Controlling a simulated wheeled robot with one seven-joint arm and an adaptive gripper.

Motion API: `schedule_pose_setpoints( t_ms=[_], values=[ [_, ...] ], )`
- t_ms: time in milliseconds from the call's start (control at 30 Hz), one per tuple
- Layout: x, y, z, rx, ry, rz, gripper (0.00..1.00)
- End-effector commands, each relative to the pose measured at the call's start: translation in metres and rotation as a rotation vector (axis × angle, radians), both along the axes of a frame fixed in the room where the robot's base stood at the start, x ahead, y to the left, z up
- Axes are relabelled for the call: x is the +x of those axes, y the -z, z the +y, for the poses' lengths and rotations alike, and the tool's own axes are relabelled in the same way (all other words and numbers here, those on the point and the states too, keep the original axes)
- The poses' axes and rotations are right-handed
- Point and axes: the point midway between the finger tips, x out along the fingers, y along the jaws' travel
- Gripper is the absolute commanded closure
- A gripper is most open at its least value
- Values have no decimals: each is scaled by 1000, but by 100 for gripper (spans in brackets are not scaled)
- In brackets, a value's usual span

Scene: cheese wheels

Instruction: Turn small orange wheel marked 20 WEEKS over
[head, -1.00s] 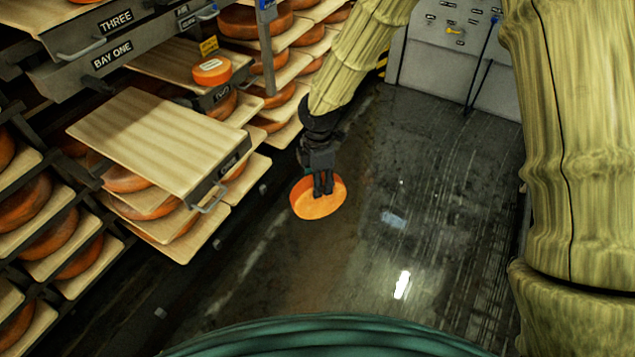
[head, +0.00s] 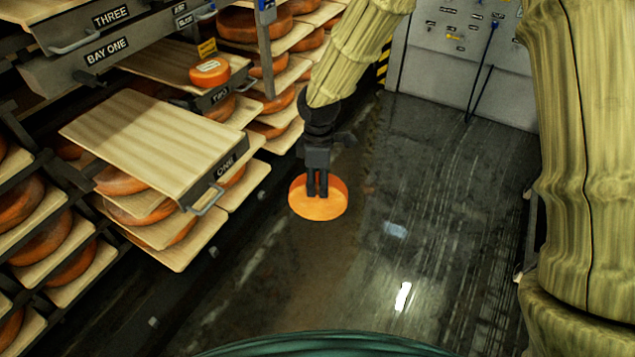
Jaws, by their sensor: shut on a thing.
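My gripper (head: 317,192) is shut on a small orange cheese wheel (head: 322,211). It holds the wheel in the air over the aisle floor, right of the pulled-out board. The wheel is tilted, with one broad plain face towards the camera and no label showing on it. I cannot read whether this wheel is marked 20 WEEKS. Another small orange wheel (head: 208,74) with a white label on top lies on the board marked TWO; its label is too small to read.
The empty wooden board marked ONE (head: 150,135) sticks out at the left, its top clear. Racks of large cheese wheels (head: 40,245) fill the left side. The wet dark floor (head: 420,200) is open. A grey wall panel (head: 465,70) with a hanging cable stands behind.

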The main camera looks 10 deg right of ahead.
Motion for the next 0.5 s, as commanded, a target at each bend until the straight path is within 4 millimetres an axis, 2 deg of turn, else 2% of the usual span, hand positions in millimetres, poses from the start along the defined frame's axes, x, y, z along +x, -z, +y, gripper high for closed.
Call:
schedule_pose_setpoints(
  t_ms=[500],
  values=[
    [0, 2, 1, 0, 229, -3, 100]
  ],
)
